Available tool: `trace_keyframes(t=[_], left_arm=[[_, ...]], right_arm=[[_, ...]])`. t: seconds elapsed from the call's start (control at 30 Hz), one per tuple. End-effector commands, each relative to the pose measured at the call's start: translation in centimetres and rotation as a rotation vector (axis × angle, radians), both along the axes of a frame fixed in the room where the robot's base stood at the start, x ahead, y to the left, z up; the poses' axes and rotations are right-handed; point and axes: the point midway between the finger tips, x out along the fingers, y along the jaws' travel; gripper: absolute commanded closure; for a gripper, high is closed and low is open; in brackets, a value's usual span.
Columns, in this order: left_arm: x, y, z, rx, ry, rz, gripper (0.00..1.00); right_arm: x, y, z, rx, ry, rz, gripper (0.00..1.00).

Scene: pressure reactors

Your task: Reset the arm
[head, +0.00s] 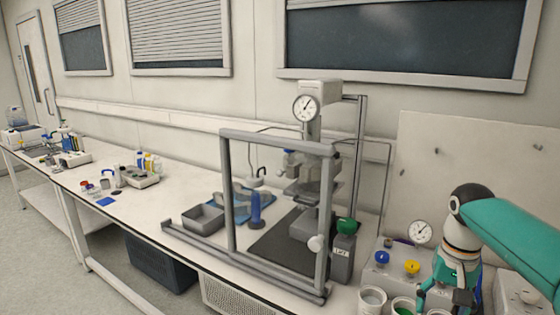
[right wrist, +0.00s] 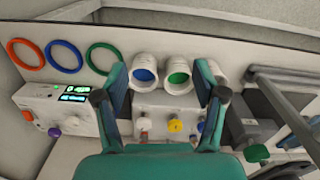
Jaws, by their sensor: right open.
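My right arm comes in from the right in the head view, and its teal and dark gripper (head: 446,298) points down at the right end of the bench. In the right wrist view the gripper (right wrist: 160,96) is open, with its two fingers wide apart and nothing held between them. Below it are a white valve block with a yellow knob (right wrist: 175,125) and white cups with a blue inside (right wrist: 144,76) and a green inside (right wrist: 178,78). My left gripper is in neither view.
A grey-framed reactor stand (head: 226,190) with a pressure gauge (head: 305,108) stands left of my right arm. A green-knobbed unit (head: 346,228) is beside it. Orange (right wrist: 26,53), blue (right wrist: 64,57) and green (right wrist: 104,58) rings lie near a control box (right wrist: 52,108).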

Motion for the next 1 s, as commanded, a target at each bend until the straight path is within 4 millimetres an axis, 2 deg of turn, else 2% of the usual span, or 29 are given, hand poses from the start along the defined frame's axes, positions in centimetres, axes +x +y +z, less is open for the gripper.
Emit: trace_keyframes(t=[0.03,0.27,0.37,0.47,0.57,0.67,0.7,0.77,0.8,0.9,1.0], left_arm=[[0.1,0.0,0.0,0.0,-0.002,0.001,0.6],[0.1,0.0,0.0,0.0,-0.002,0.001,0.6],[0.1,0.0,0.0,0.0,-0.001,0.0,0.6],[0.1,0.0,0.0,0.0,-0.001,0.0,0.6],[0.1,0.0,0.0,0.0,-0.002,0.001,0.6],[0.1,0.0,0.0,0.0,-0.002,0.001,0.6],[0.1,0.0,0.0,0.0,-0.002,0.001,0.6],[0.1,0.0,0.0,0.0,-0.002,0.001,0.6],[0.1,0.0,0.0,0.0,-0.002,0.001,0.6],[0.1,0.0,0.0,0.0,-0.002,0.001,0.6],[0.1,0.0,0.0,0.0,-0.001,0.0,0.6]], right_arm=[[-0.1,0.0,-1.5,0.002,0.035,0.002,0.3],[-2.0,1.0,-7.1,0.02,0.191,0.03,0.3],[-3.0,1.9,-10.2,0.04,0.253,0.049,0.3],[-4.1,3.1,-13.8,0.064,0.309,0.075,0.3],[-5.8,4.9,-18.2,0.106,0.361,0.107,0.3],[-8.7,7.6,-23.9,0.17,0.405,0.151,0.3],[-10.2,8.9,-26.2,0.202,0.417,0.166,0.3],[-12.7,10.9,-29.5,0.253,0.425,0.186,0.3],[-14.6,12.4,-31.5,0.287,0.424,0.197,0.3],[-19.1,15.6,-35.3,0.358,0.394,0.207,0.3],[-22.7,18.0,-37.5,0.405,0.334,0.206,0.3]])
